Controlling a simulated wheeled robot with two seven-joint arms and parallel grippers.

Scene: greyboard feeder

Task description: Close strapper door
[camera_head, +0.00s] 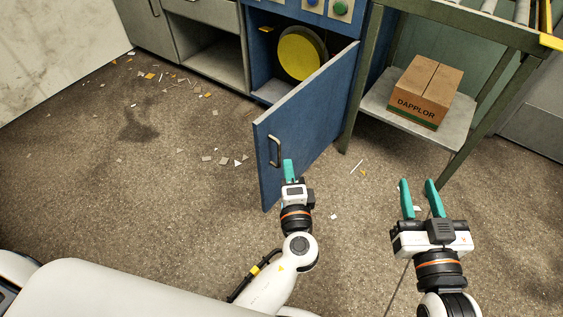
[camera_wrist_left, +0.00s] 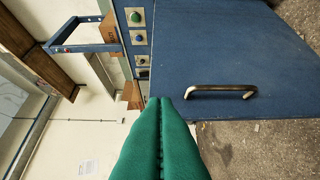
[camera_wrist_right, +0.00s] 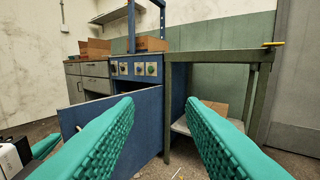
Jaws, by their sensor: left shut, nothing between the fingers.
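The blue strapper door (camera_head: 318,112) stands wide open, swung out toward me, with a metal bar handle (camera_head: 275,150) on its face. The strapper cabinet (camera_head: 262,62) shows a yellow disc-shaped reel (camera_head: 299,54) inside. My left gripper (camera_head: 288,166) is shut and empty, close to the door's lower part near the handle; contact cannot be told. In the left wrist view its teal fingers (camera_wrist_left: 160,110) are together, with the handle (camera_wrist_left: 220,91) to their right. My right gripper (camera_head: 418,190) is open and empty, right of the door. The door also shows in the right wrist view (camera_wrist_right: 128,122).
A green-framed roller table (camera_head: 460,28) stands right of the strapper, with a cardboard box (camera_head: 425,90) on its lower shelf (camera_head: 379,111). Grey cabinets (camera_head: 210,45) stand to the left. Paper scraps litter the floor; the floor left of the door is otherwise clear.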

